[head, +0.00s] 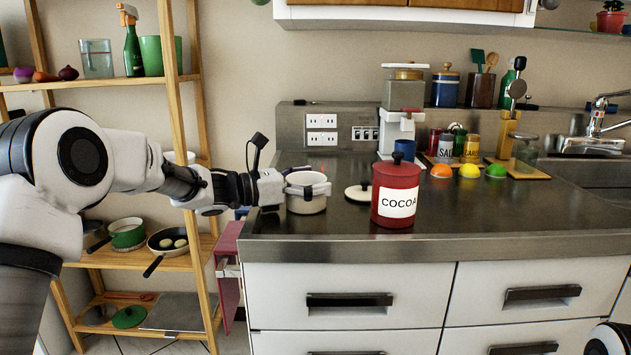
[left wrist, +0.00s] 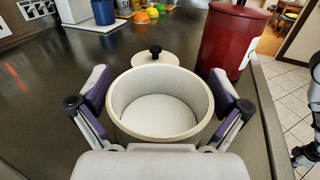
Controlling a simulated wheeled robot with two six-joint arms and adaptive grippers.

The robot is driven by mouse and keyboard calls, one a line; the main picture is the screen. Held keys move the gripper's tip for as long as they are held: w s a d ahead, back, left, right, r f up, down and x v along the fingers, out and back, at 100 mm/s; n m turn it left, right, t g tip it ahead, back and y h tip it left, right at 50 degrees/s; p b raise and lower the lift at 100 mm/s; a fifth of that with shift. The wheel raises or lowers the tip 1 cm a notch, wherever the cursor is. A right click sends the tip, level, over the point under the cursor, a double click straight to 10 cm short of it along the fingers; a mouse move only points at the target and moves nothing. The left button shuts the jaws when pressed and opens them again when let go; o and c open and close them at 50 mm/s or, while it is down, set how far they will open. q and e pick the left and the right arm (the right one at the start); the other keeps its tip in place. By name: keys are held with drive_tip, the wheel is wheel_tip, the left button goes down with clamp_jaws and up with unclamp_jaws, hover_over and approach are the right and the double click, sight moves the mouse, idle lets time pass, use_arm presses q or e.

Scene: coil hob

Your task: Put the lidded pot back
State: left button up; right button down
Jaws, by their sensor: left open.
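A cream pot (head: 306,204) stands upright and uncovered near the counter's left end. In the left wrist view the pot (left wrist: 160,132) is empty inside. A cream lid with a black knob (head: 358,193) lies on the counter just right of the pot; it shows beyond the pot in the left wrist view (left wrist: 170,59). My left gripper (left wrist: 158,92) is open, with one finger on each side of the pot and small gaps visible. It also shows in the head view (head: 309,188).
A red cocoa canister (head: 396,193) stands close to the right of the lid. A coffee machine (head: 402,115) and a blue mug (head: 403,149) stand behind. The counter's front right is clear.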

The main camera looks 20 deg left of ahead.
use_arm(q)
drive_tip(key=shift+r+p, duration=0.2)
drive_tip(key=shift+p, duration=0.1)
drive_tip(key=v, duration=1.2)
drive_tip(key=shift+f, duration=0.15)
